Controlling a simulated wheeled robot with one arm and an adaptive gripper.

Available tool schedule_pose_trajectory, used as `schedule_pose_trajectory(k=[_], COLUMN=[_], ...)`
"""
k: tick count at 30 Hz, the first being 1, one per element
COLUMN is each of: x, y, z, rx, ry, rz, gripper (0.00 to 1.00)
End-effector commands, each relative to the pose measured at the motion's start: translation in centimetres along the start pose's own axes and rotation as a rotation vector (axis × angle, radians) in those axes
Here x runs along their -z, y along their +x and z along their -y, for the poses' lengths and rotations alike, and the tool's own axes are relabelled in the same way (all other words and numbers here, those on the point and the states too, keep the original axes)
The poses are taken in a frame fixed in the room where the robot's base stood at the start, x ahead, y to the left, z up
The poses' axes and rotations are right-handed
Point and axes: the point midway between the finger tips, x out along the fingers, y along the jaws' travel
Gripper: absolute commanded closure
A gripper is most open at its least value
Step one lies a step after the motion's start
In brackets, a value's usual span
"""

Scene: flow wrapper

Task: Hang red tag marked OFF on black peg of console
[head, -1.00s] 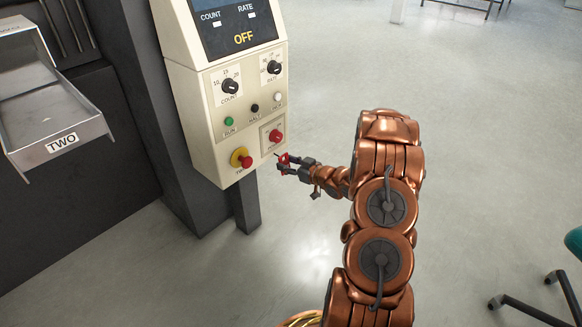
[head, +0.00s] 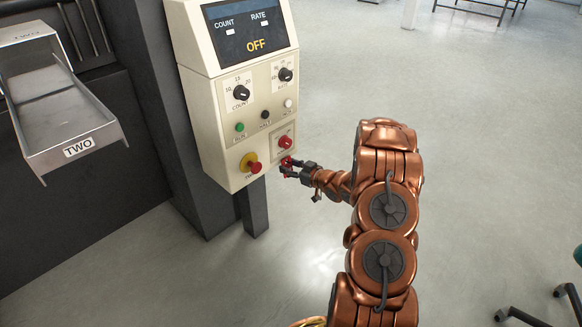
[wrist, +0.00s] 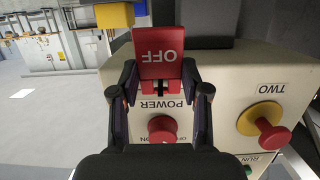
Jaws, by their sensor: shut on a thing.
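The red tag (wrist: 158,55) marked OFF shows large in the wrist view, its lettering upside down there. My gripper (wrist: 159,88) is shut on its narrower end, and the tag reaches out beyond the fingertips. In the head view my gripper (head: 287,167) holds the small red tag (head: 286,160) by the lower right front of the cream console (head: 213,125), just below the red power knob (head: 285,142). I cannot make out the black peg; the tag or fingers may hide it. I cannot tell whether the tag touches the console.
A yellow-and-red stop button (head: 251,164) sticks out left of my gripper. A green button (head: 240,127) and black dials are above. A metal chute (head: 65,115) labelled TWO stands at the left.

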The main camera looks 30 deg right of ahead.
Motion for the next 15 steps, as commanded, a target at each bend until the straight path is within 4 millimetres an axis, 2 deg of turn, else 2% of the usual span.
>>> schedule_pose_trajectory(k=[14, 15], x=[-0.01, -0.01], y=[0.0, 0.0], z=[-0.02, -0.02], rx=[0.0, 0.0], ry=[0.0, 0.0], rz=[0.0, 0.0], gripper=[0.72, 0.53])
